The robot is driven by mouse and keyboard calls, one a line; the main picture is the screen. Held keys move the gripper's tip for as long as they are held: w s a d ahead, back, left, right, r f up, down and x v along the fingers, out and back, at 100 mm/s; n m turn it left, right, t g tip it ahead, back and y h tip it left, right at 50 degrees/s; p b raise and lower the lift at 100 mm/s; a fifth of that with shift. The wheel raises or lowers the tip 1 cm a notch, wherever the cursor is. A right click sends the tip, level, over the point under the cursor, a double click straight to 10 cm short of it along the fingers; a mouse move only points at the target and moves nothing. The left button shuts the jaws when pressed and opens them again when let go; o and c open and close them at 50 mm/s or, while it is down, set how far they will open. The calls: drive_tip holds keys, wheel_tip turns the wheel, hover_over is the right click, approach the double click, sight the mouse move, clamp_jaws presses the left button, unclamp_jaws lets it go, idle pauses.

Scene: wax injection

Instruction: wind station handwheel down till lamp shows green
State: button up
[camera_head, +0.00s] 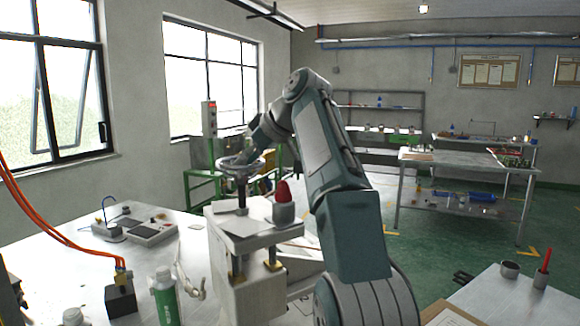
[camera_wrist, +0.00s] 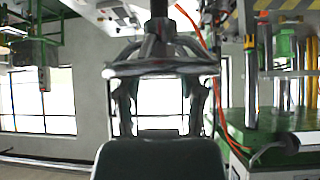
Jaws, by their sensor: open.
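The handwheel (camera_head: 236,164) is a grey rimmed wheel on a dark upright spindle, on top of the grey station (camera_head: 243,285). A red domed lamp (camera_head: 283,190) in a grey collar stands on the station to the right of the wheel; I see no green on it. My gripper (camera_head: 256,152) is at the wheel's far right side, partly hidden by my arm. In the wrist view the handwheel (camera_wrist: 165,69) lies across the picture, and my gripper (camera_wrist: 160,88) has its two fingers spread apart at the rim. I cannot tell whether they touch it.
A workbench (camera_head: 60,262) at left carries a grey device (camera_head: 150,231), a green-labelled bottle (camera_head: 165,297) and a black block (camera_head: 121,300) with orange hoses. A metal table (camera_head: 470,160) stands at the back right. Green floor lies open between.

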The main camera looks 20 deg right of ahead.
sight(261, 164)
drive_tip(key=shift+s+d+f, duration=0.2)
drive_tip(key=shift+s+d, duration=0.9)
drive_tip(key=shift+s, duration=0.25)
drive_tip(key=shift+s+d, duration=0.15)
drive_tip(key=shift+s, duration=0.25)
drive_tip(key=shift+c, duration=0.7)
drive_tip(key=shift+o, duration=0.7)
drive_tip(key=s+d+r, duration=0.1)
drive_tip(key=s+d, duration=0.4)
drive_tip(key=shift+s, duration=0.35)
drive_tip(key=s+a+f+m+h, duration=0.5)
drive_tip(key=s+a+f, duration=0.4)
drive_tip(key=s+f, duration=0.45)
drive_tip(key=s+f+m, duration=0.1)
drive_tip(key=s+f, duration=0.5)
drive_tip(key=f, duration=0.2)
drive_tip(key=s+f+m+g+h, duration=0.1)
drive_tip(key=s+f+m, duration=0.1)
drive_tip(key=s+f, duration=0.4)
drive_tip(key=shift+s+d+f, duration=0.15)
drive_tip(key=shift+d+f, duration=0.1)
drive_tip(key=shift+f, duration=1.1)
